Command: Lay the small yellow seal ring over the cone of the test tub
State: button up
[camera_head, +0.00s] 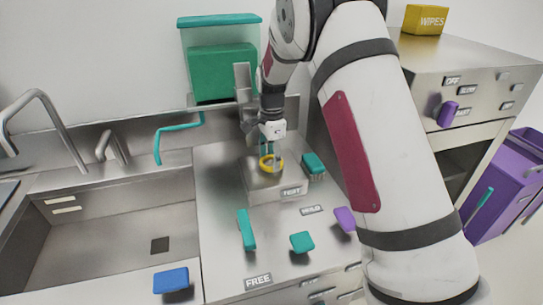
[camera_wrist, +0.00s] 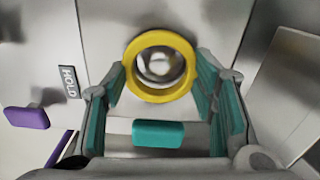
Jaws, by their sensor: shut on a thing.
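My gripper (camera_head: 270,158) is shut on the small yellow seal ring (camera_head: 271,170), above the top of the test tub (camera_head: 262,186). The tub is a steel box with a TEST label on its front. In the wrist view, the ring (camera_wrist: 158,97) lies flat to the camera between the teal fingertips. A round shiny shape, likely the tub's cone (camera_wrist: 158,66), shows through the ring's hole, near its middle. I cannot tell whether the ring touches the tub or the cone.
A teal brush (camera_head: 313,162) stands close right of the tub. A teal bar (camera_head: 246,230), a teal block (camera_head: 302,242) and a purple piece (camera_head: 345,219) are in front. A sink (camera_head: 110,225) is left. A teal bent bar (camera_head: 177,128) is behind left.

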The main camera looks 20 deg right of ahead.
jog(key=shift+f, duration=0.3)
dwell(0.4)
jog(key=o, duration=1)
jog(key=shift+r, duration=0.1)
